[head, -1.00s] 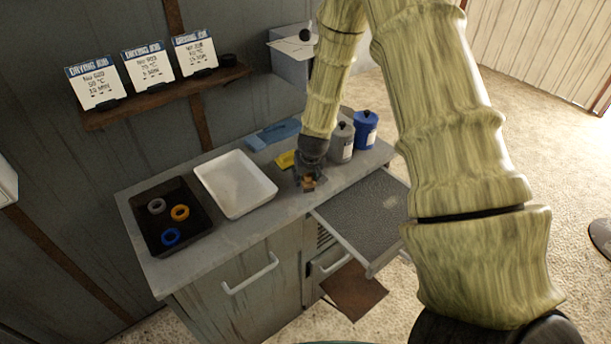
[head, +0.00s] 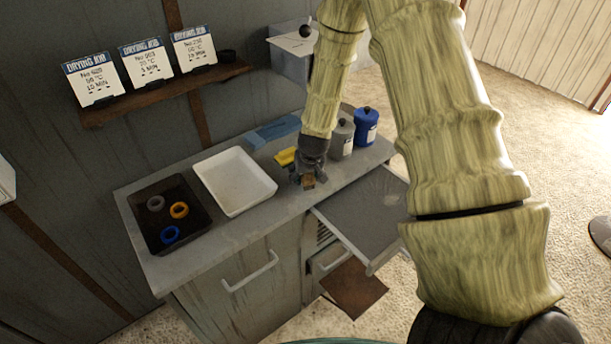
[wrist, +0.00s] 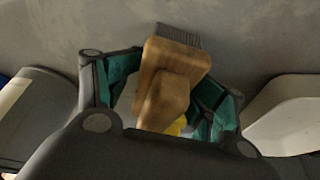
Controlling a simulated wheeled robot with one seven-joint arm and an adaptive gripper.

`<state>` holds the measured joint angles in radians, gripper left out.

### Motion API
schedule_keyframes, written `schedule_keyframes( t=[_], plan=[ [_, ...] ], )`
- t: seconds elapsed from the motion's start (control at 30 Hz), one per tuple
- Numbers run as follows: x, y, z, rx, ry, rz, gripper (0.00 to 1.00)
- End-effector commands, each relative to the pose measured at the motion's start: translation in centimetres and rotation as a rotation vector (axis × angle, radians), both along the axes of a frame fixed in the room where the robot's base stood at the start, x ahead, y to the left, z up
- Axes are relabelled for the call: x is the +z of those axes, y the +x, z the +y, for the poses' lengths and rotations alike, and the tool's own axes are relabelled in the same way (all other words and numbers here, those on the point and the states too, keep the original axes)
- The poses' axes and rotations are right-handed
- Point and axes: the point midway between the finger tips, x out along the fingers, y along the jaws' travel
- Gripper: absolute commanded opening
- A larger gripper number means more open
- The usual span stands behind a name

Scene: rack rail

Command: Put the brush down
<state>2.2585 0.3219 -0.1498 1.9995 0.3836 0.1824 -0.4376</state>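The brush (wrist: 170,80) has a wooden body and a dark bristle end, pointing away over the grey counter in the wrist view. In the head view the brush (head: 308,182) is a small brown shape at the counter's front edge, above the open drawer's left corner. My gripper (wrist: 172,82) surrounds it, with teal-padded fingers on either side. The fingers look spread, with a gap beside the wooden body on the left. My gripper (head: 307,177) hides part of the brush in the head view; whether the brush rests fully on the counter is unclear.
A white tray (head: 265,187) and a black tray (head: 194,235) with several rings stand to the left. A yellow item (head: 286,156), a grey canister (head: 343,139) and a blue canister (head: 366,126) are behind. The drawer (head: 365,215) is pulled out at the front right.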

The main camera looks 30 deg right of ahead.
Motion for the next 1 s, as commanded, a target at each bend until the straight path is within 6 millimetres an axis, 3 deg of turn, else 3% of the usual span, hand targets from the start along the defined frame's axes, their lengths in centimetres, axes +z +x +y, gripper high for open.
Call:
schedule_keyframes(
  t=[0.27, 1.0],
  plan=[
    [2.2, -0.2, 0.1, 0.002, -0.003, -0.005, 0.60],
    [10.0, -3.2, 1.1, 0.001, -0.003, -0.005, 0.60]
  ],
)
